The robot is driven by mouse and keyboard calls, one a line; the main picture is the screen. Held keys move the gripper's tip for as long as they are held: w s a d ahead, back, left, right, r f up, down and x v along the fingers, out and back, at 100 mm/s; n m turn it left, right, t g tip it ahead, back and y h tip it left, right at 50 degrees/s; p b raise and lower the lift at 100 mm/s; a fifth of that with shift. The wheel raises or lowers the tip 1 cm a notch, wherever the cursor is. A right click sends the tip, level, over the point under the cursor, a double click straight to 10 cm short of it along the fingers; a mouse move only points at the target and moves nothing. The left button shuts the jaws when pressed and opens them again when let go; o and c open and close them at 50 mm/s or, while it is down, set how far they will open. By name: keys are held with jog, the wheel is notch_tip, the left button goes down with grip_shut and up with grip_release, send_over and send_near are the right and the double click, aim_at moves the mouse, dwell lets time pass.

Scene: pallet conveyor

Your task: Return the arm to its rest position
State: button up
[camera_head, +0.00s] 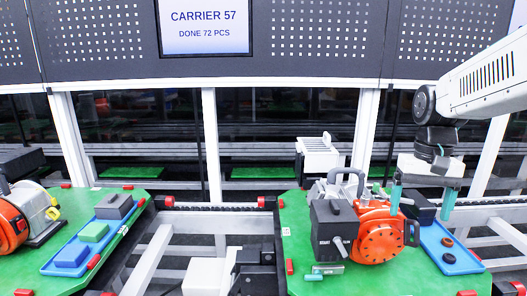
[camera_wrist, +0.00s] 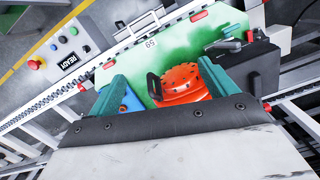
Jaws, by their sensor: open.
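My gripper (camera_head: 422,200) hangs from the arm at the right of the head view, over the right green pallet. Its two teal fingers are spread apart, with no object seen held between them. In the wrist view the open fingers (camera_wrist: 160,88) frame part of an orange round housing (camera_wrist: 182,84) with a black handle. The same orange housing (camera_head: 381,240) stands on the pallet, left of and below the gripper in the head view. A dark block (camera_head: 417,206) shows behind or below the fingers; its exact gap to them cannot be told.
A blue tray (camera_head: 457,262) with dark round pieces lies beside the housing. A black box (camera_head: 333,230) stands left of it. Another green pallet (camera_head: 40,282) is at the left. A screen (camera_head: 205,28) reads CARRIER 57. A button panel (camera_wrist: 70,55) shows in the wrist view.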

jog(key=s+a+f+n+t, duration=0.1)
jog(key=s+a, duration=0.2)
jog(key=s, duration=0.7)
jog(key=s+a+n+t, duration=0.1)
jog(key=s+a, duration=0.2)
jog(key=s, duration=0.7)
jog(key=shift+s+a+f+n, duration=0.35)
jog(key=shift+f+n, duration=0.05)
